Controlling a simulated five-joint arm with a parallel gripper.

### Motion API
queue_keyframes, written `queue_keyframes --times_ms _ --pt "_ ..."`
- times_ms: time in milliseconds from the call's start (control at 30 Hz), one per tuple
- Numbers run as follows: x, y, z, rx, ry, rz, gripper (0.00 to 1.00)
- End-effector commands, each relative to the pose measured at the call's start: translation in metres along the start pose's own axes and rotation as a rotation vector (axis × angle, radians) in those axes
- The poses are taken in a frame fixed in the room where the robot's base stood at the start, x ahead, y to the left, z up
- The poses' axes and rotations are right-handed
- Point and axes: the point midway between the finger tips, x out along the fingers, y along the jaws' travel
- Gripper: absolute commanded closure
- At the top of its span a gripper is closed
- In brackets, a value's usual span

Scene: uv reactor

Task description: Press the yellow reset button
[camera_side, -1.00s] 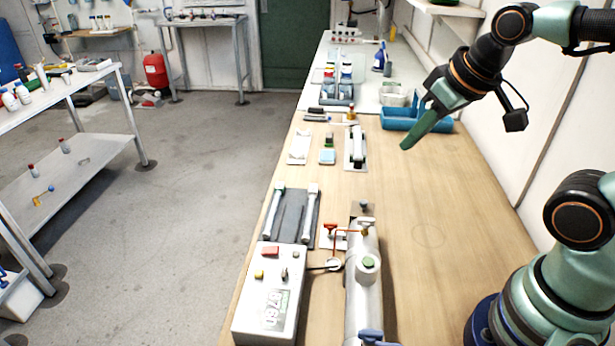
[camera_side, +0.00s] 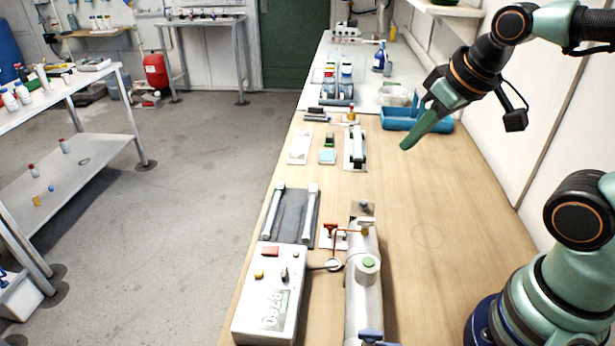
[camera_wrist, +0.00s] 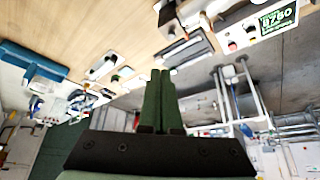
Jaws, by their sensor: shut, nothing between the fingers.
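The yellow reset button (camera_side: 259,275) is a small round knob on the left of the top face of a white control box (camera_side: 265,310). A red button (camera_side: 270,251), a dark switch (camera_side: 284,273) and a green button (camera_side: 295,255) share that face. The box also shows upside down at the upper right of the wrist view (camera_wrist: 262,25), where I cannot make out the yellow button for sure. My gripper (camera_side: 405,146) is shut and empty, with its green fingers together. It hangs above the bench's right side, well behind and to the right of the box, touching nothing.
A blue carrier (camera_side: 440,126) sits near my gripper. The bench's right middle (camera_side: 430,200) is clear.

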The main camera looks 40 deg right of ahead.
Motion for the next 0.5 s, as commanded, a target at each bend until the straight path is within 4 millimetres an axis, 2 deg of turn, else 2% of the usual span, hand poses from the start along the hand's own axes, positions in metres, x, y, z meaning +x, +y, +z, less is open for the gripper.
queue_keyframes --times_ms 167,267,500 --pt "0.0 -0.002 -0.002 -0.025 -0.005 -0.004 1.0" --pt "0.0 -0.009 -0.008 -0.103 -0.023 -0.015 1.0" --pt "0.005 -0.047 -0.035 -0.527 -0.104 -0.084 1.0"
